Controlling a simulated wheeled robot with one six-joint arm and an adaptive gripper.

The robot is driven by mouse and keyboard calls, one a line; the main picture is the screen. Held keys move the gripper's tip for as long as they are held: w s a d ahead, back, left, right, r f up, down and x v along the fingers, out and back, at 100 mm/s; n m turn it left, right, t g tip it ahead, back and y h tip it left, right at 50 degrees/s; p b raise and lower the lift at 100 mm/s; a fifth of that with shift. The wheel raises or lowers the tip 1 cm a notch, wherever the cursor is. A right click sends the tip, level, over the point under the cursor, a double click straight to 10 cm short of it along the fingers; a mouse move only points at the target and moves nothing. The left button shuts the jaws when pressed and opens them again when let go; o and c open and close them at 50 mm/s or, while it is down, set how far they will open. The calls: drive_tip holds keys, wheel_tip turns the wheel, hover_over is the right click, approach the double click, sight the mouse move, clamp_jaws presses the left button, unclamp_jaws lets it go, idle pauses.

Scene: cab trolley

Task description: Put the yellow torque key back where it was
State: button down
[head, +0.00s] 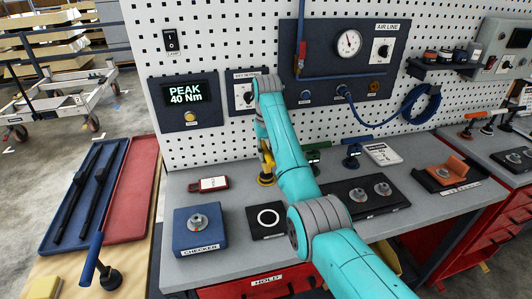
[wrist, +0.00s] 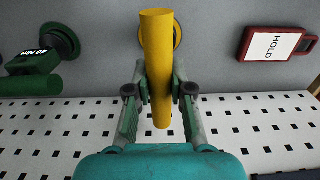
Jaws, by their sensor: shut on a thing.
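The yellow torque key (head: 266,179) is at the back of the grey bench, partly hidden behind my arm in the head view. In the wrist view its yellow handle (wrist: 157,60) runs between my fingers, with its round yellow end (wrist: 179,34) behind. My gripper (wrist: 160,88) is shut on the handle. I cannot tell whether the key touches the bench. The black pad with a white ring (head: 267,232) lies in front of it. The blue checker block (head: 195,242) is front left, with a metal piece on top.
A red HOLD tag (head: 208,184) lies left of the key. A green key (head: 313,157) and a blue key (head: 351,157) stand to the right. A black plate (head: 340,188) with two metal pieces lies right of my arm. The pegboard wall (head: 200,150) rises close behind.

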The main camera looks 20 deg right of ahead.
drive_tip(key=shift+f, duration=0.15)
drive_tip(key=c, duration=1)
unclamp_jaws()
drive_tip(key=shift+c, duration=0.2)
